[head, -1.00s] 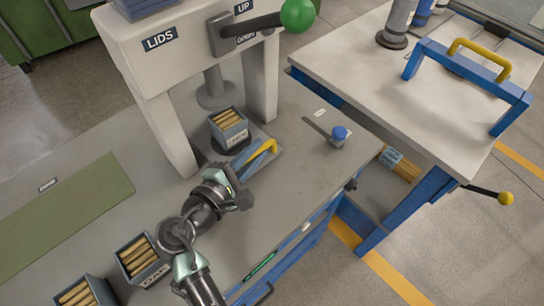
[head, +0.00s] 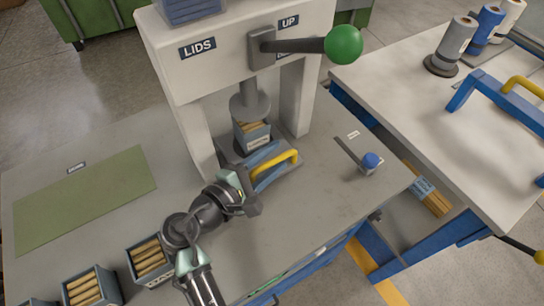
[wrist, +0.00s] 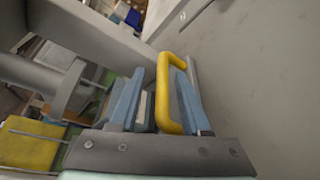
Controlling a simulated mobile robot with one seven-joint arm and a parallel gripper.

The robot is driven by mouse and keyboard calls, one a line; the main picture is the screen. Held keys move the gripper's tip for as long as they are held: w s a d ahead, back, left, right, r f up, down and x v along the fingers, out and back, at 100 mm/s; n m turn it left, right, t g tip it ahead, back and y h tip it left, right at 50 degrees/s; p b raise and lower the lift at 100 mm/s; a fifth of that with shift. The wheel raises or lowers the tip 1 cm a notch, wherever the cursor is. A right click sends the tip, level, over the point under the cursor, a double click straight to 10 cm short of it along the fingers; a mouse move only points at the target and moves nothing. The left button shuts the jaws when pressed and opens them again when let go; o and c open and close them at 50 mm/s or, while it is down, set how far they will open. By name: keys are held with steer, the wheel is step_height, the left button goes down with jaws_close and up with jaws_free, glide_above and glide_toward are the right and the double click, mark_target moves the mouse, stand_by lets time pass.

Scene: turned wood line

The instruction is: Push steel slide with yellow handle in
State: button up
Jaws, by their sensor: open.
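The steel slide (head: 288,172) lies at the foot of the lid press. Its yellow handle (head: 290,156) faces my arm. A grey-blue box of wooden pieces (head: 256,136) stands on the slide, its top partly hidden under the press ram (head: 250,104). My gripper (head: 264,168) is open at the handle, with its blue fingers on either side. In the wrist view the yellow handle (wrist: 164,90) stands between the two fingers, closer to the right one. Whether a finger touches it I cannot tell.
The press frame (head: 185,85) stands close around the slide, with a green-knobbed lever (head: 343,44) above. A blue-knobbed fixture (head: 371,161) sits to the right. Boxes of wooden pieces (head: 92,287) stand at the front left, near a green mat (head: 85,197).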

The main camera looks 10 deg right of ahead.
steer(key=v, duration=1.2)
stand_by(0.3)
